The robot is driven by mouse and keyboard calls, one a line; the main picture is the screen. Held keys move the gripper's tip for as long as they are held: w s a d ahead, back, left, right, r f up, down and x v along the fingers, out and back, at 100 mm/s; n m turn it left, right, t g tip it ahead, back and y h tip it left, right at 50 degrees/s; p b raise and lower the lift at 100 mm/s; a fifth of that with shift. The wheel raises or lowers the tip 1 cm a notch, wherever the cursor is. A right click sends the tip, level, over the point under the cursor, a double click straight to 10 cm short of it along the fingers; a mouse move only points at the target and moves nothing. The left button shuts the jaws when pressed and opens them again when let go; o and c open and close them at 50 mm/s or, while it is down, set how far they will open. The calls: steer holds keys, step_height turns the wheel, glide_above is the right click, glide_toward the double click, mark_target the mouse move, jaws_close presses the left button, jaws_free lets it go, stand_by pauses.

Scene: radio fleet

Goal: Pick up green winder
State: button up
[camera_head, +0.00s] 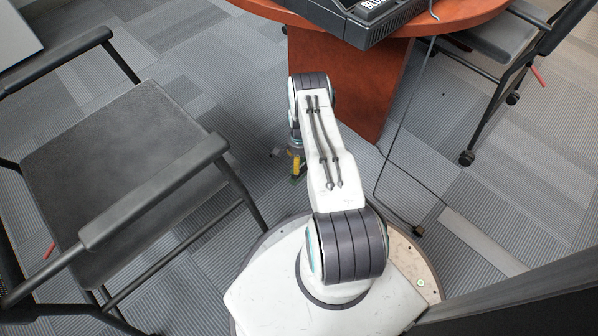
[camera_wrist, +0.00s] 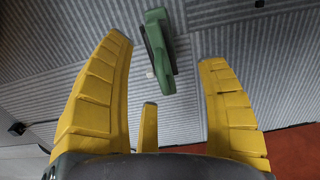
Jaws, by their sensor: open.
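The green winder (camera_wrist: 163,42) lies on the grey carpet in the wrist view, top centre. It is a long green piece with a dark part along its left side and a small pale end below. My gripper (camera_wrist: 169,48) is open, with its yellow fingers on either side of the winder in the picture and nothing between them touching it. A shorter yellow finger shows lower in the middle. In the head view my gripper (camera_head: 297,162) hangs low over the carpet, partly hidden by my arm. I cannot make out the winder clearly there.
A grey chair (camera_head: 115,150) with black armrests stands on the left. A round wooden table (camera_head: 455,22) with a reddish base (camera_head: 355,85) is just beyond my gripper, with a black case (camera_head: 370,18) on it. A thin cable (camera_head: 395,140) hangs to the floor. Another chair (camera_head: 500,40) is at upper right.

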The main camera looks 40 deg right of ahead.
step_height(320, 180, down, 5)
steer(key=b, duration=0.3)
steer(key=shift+s, duration=0.15)
steer(key=shift+o, duration=0.2)
jaws_close()
stand_by(0.4)
